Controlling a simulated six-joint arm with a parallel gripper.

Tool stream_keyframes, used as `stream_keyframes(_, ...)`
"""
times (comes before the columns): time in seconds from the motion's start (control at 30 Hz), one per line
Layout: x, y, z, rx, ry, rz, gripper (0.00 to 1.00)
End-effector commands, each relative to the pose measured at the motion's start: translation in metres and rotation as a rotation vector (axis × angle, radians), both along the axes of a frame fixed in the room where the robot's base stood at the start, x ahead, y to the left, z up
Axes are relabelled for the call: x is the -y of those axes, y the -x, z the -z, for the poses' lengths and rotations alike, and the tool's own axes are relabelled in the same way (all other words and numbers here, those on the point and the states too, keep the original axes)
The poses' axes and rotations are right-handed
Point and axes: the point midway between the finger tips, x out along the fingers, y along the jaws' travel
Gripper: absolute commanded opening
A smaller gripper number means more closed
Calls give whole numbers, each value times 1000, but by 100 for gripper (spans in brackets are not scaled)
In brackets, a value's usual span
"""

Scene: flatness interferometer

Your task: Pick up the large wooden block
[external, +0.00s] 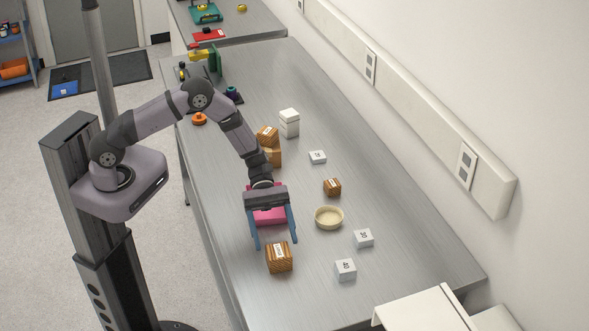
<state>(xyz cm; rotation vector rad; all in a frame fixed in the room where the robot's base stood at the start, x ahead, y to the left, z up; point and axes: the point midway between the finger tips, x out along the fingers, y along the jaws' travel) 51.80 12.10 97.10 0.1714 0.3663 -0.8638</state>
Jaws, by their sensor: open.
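A brown wood-grained block (279,258) with a white label stands near the front of the metal bench and looks the largest of the wooden blocks. My gripper (276,246) points down with its two blue fingers apart and empty. The fingertips are at or just above the far side of this block; I cannot tell their exact height. A smaller wooden block (332,187) lies further back to the right. Another labelled wooden block (267,135) sits on a plain brown block (273,157), partly behind my arm.
A cream bowl (329,217) and white numbered blocks (364,238) (345,269) stand to the right. White blocks (289,123) are stacked further back. The bench's left front is clear.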

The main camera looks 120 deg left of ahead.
Motion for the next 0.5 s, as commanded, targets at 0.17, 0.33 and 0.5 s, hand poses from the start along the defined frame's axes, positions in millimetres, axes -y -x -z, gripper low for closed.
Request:
stream_keyframes(0.17, 14, -10, 0, -2, 2, 3, 73)
stream_keyframes(0.33, 28, -21, 7, -1, 1, 4, 73)
stream_keyframes(0.5, 36, -28, 14, -1, 0, 2, 73)
